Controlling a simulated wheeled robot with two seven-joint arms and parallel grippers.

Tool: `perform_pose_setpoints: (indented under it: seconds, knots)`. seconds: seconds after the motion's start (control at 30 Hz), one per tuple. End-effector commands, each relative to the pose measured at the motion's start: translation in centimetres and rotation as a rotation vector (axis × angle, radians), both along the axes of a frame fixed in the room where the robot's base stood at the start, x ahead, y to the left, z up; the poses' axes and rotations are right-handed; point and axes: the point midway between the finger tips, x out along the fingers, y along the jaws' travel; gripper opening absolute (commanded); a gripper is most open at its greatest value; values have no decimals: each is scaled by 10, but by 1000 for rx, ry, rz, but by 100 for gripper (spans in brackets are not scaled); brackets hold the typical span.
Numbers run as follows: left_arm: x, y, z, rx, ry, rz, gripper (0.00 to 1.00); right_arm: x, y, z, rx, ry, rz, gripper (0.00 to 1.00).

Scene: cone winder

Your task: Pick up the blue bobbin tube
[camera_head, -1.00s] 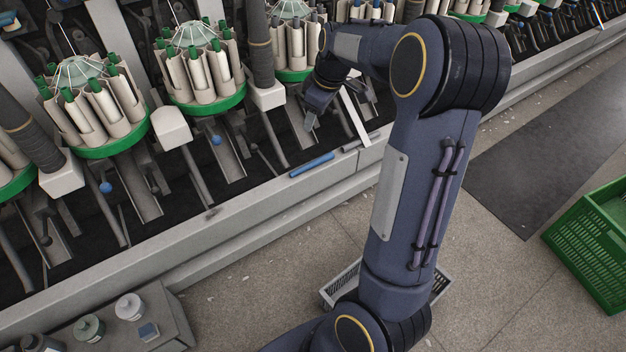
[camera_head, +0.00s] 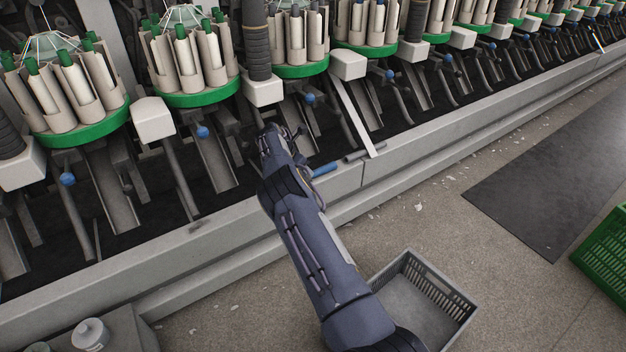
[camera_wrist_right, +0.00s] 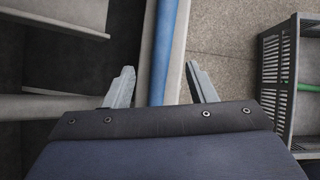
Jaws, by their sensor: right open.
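The blue bobbin tube (camera_head: 325,169) lies on the ledge along the front of the winding machine. In the head view my right arm and hand hide part of it. In the right wrist view the blue tube (camera_wrist_right: 163,45) runs up the picture as a long blue strip. My right gripper (camera_wrist_right: 162,85) is open, with one finger on each side of the tube's line in that view. Nothing is gripped, and I cannot tell how far the fingers are above the tube. In the head view the fingertips are hidden. My left gripper is not in view.
A grey tube (camera_head: 365,155) lies on the ledge by a slanted white bar (camera_head: 357,120). Green-based bobbin carousels (camera_head: 195,97) line the machine. A grey crate (camera_head: 455,295) stands on the floor, a green crate (camera_head: 603,250) at the right. Floor between them is clear.

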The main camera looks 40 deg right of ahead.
Motion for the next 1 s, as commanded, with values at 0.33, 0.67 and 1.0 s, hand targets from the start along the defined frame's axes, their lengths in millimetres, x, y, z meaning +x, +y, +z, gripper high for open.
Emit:
perform_pose_setpoints:
  seconds: [0.33, 0.67, 1.0]
  knots:
    - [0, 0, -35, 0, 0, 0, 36, -1, -31, -41, 0, -1, -2, 51]
    - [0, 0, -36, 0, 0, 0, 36, -1, -33, -42, 2, -2, -2, 50]
    - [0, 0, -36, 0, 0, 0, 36, -1, -33, -42, 2, -2, -2, 5]
